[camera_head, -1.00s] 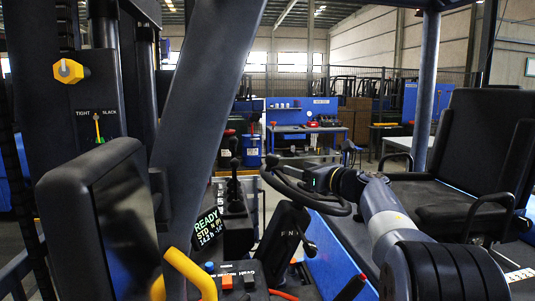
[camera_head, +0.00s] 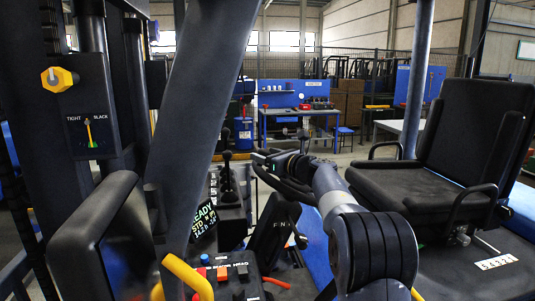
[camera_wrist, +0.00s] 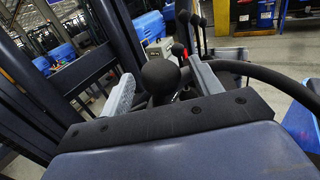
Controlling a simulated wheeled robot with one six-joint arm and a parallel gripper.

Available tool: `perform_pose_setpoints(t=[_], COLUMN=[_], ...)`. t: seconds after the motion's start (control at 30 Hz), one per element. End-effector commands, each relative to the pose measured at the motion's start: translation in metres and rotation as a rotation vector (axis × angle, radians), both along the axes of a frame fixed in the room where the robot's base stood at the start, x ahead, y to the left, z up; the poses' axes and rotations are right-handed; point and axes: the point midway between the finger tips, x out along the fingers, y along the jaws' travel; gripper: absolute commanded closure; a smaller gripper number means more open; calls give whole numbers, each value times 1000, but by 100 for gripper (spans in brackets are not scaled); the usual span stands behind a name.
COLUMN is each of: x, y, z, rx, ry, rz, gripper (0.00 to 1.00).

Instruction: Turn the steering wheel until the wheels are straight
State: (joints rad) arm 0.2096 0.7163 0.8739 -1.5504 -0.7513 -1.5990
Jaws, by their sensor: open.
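The black steering wheel (camera_head: 296,193) is left of the seat in the head view, partly hidden by my arm. Its rim (camera_wrist: 272,78) crosses the right side of the wrist view. A round black knob (camera_wrist: 160,76) stands between the fingers of my gripper (camera_wrist: 163,82). The fingers are apart, one on each side of the knob; I cannot tell if either touches it. My gripper (camera_head: 272,157) is small and dark at the wheel in the head view. The vehicle's road wheels are not in view.
A black seat (camera_head: 405,185) with armrests is right of my arm. Black levers (camera_head: 228,175) and a button panel (camera_head: 235,275) are near the wheel. A blue workbench (camera_head: 300,112) is far behind.

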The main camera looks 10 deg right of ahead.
Motion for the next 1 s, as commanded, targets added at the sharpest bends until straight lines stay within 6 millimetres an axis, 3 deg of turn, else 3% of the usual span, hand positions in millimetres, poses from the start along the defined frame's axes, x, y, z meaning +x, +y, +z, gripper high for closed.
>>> perform_pose_setpoints(t=[0.17, 0.9, 1.0], x=[0, 0, -1], y=[0, 0, 0], z=[0, 0, 0], rx=[0, 0, 1], ry=[0, 0, -1], rz=[0, 0, 0], gripper=[40, 100, 100])
